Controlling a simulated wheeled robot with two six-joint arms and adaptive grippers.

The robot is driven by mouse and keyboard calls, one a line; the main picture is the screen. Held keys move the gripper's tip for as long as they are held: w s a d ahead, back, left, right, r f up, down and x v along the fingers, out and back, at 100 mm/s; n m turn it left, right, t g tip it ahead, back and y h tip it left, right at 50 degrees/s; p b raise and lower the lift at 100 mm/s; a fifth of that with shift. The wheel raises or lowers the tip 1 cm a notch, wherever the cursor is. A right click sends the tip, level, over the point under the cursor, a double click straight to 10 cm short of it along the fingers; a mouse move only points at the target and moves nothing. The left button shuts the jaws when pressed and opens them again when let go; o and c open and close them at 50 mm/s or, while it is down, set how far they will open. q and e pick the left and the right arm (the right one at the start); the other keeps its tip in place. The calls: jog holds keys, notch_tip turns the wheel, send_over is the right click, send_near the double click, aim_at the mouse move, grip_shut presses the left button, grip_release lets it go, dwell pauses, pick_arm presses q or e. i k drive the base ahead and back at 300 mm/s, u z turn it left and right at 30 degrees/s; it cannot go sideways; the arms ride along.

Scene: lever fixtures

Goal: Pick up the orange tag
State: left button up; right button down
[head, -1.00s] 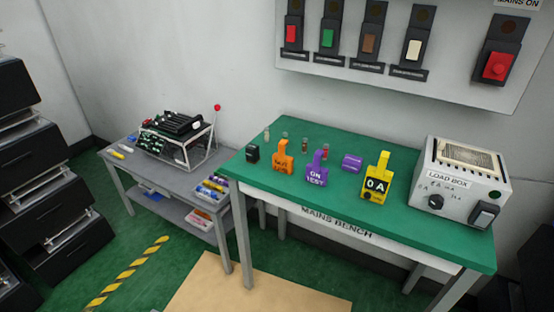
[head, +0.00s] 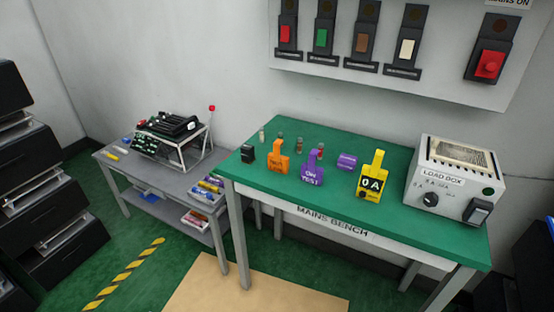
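The orange tag (head: 278,160) stands upright on the green bench top, towards its left end, in the head view. It has a narrow upper part and a wider body with dark lettering too small to read. A small black block (head: 247,153) is to its left and a purple tag (head: 312,170) reading "ON TEST" is to its right. Neither of my grippers shows in the head view.
A grey side table (head: 120,167) stands left. A switch panel (head: 440,89) hangs behind. Open floor lies in front.

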aim_at(276, 162)
jog(key=u, duration=1.55)
jog(key=i, duration=0.55)
jog(key=z, duration=2.45)
